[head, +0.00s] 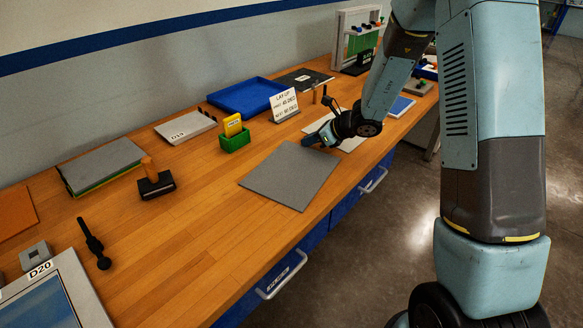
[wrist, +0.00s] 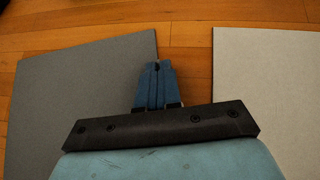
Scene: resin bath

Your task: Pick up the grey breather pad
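A flat mid-grey square sheet (head: 290,176), which looks like the grey breather pad, lies on the wooden bench near its front edge. It fills the left of the wrist view (wrist: 75,100). My gripper (head: 312,140) is low at the sheet's far edge in the head view. In the wrist view its blue fingers (wrist: 157,68) are together beside the sheet's right edge. I see no clear gap between them. Whether the sheet's edge is pinched is hidden; the sheet looks flat on the bench.
A pale sheet (wrist: 268,100) lies to the right of the fingers. Behind stand a lay-up sign (head: 284,105), a green box with yellow cards (head: 235,142) and a blue tray (head: 245,97).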

